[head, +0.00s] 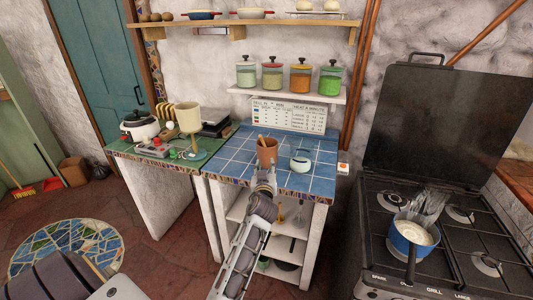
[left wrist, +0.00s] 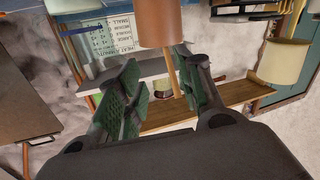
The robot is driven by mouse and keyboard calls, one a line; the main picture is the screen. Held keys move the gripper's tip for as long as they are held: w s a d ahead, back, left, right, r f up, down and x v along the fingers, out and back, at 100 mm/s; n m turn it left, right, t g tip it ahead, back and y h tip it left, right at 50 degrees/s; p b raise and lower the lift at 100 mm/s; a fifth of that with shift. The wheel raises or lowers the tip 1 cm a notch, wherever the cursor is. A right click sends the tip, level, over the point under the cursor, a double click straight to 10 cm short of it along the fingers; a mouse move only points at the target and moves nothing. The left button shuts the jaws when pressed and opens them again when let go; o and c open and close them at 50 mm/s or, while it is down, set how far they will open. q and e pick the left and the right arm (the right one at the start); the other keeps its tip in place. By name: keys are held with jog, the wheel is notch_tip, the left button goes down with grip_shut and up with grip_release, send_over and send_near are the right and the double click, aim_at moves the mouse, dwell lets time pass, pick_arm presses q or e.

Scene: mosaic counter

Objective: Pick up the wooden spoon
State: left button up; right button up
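The wooden spoon (head: 261,138) stands tilted in a terracotta cup (head: 267,153) on the blue tiled counter. In the left wrist view, which is upside down, the spoon's handle (left wrist: 173,75) extends from the cup (left wrist: 163,22) and shows between the green-padded fingers. Its other end is hidden in the cup. My left gripper (head: 267,178) is at the counter's front edge, just in front of the cup. In the left wrist view its fingers (left wrist: 158,62) are apart, with a gap on both sides of the handle. My right gripper is not in view.
A small pale kettle (head: 300,161) stands right of the cup. Glass jars (head: 300,76) line a low shelf behind. At right is a stove with a blue pot (head: 410,238). A cream lamp-like object (head: 189,118) stands on the left counter.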

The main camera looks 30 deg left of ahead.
pick_arm(q)
jog(key=r, duration=0.2)
jog(key=a+r, duration=0.1)
jog(key=shift+s+n+y, duration=0.35)
jog(key=shift+n+y, duration=0.05)
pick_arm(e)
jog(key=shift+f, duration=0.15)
pick_arm(q)
jog(key=shift+a, duration=0.1)
jog(key=p, duration=0.1)
send_near(265, 147)
jog(key=w+a+r, duration=0.2)
jog(key=shift+w+a+r, duration=0.3)
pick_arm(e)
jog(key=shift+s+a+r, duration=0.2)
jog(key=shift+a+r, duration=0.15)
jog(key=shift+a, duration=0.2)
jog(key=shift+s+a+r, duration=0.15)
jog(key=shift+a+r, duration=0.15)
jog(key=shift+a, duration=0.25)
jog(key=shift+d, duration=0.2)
